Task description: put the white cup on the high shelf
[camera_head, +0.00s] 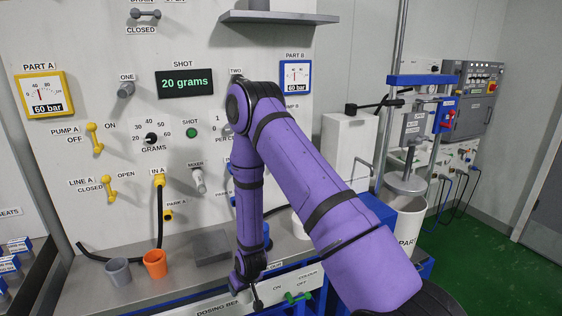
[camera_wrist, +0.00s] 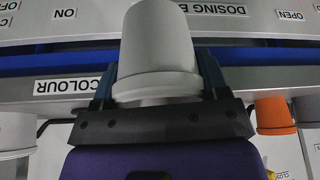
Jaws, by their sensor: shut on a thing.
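The white cup (camera_wrist: 158,45) fills the upper middle of the wrist view. My gripper (camera_wrist: 158,82) is shut on it, with one finger on each side of its wall. In the head view, my gripper (camera_head: 250,288) is low at the front edge of the bench, mostly hidden by my own purple arm, and I cannot make out the held cup there. The high shelf (camera_head: 279,17) is a grey ledge on the panel at the top of the head view, well above my gripper. A small block sits on it, cut off by the frame's top.
A grey cup (camera_head: 118,272) and an orange cup (camera_head: 155,265) stand on the bench at left. A grey block (camera_head: 212,246) lies behind my gripper. Knobs, levers and a black hose (camera_head: 130,258) stick out from the panel. A white box (camera_head: 348,150) stands at right.

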